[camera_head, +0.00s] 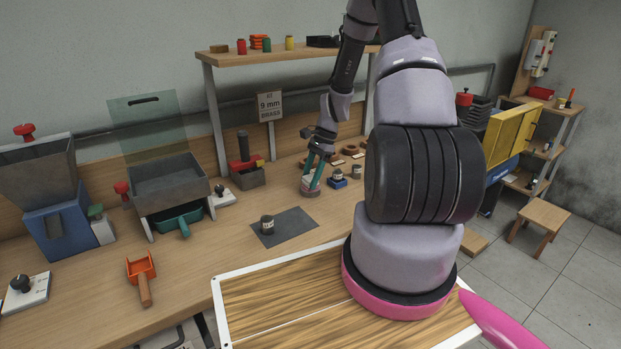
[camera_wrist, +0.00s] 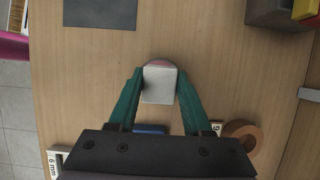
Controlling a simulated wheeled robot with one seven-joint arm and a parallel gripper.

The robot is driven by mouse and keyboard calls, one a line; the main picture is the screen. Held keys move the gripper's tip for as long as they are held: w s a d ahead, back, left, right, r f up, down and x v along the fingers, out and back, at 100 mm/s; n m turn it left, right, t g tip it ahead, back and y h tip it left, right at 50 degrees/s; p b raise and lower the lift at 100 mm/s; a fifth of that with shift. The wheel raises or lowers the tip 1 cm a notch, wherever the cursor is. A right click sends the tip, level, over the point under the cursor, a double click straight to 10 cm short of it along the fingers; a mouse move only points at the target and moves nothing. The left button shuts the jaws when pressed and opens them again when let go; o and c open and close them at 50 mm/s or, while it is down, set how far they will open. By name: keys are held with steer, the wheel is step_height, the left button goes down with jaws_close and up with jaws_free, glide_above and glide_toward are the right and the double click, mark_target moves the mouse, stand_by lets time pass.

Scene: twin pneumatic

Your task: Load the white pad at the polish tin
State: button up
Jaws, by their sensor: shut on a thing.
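My gripper (camera_head: 312,183) points down over the right part of the workbench. Its green fingers are closed on the white pad (camera_wrist: 159,86), a pale block, which also shows small between them in the head view. A round tin with a pinkish surface (camera_wrist: 160,63), seemingly the polish tin, shows past the pad's end in the wrist view. In the head view a low round tin (camera_head: 311,193) sits right below the fingertips. The pad hides most of the tin. I cannot tell whether the pad touches the polish.
A grey mat (camera_head: 295,229) with a small jar (camera_head: 267,224) lies to the left front. A blue block (camera_head: 338,184) and several brown rings (camera_wrist: 242,134) stand close by on the right. A grey box with a red part (camera_head: 247,177) stands behind left. Bare bench lies between.

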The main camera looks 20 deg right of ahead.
steer(key=shift+r, duration=3.5)
